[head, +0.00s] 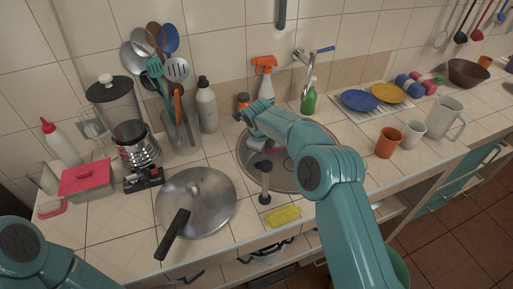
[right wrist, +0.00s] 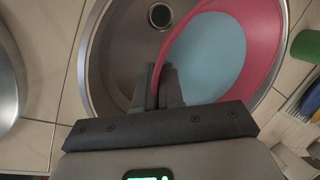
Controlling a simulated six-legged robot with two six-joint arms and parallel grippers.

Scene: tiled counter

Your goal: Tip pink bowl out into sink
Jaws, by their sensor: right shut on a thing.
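The pink bowl (right wrist: 272,28) has a pink rim and a light blue inside; in the right wrist view it is over the right part of the round steel sink (right wrist: 108,58). Whether the blue is a liquid or the bowl's surface I cannot tell. My right gripper (right wrist: 168,88) is shut on the bowl's near-left rim. The sink drain shows left of the bowl. In the head view my right arm reaches over the sink (head: 300,183) and hides most of the bowl. My left gripper is out of view; only part of that arm shows at lower left.
A lidded steel pan (head: 200,192) stands left of the sink. A yellow sponge (head: 284,216) lies at the front edge. An orange spray bottle (head: 265,80), the faucet (head: 307,67) and a green bottle (head: 309,98) stand behind. Cups (head: 389,142) and plates are to the right.

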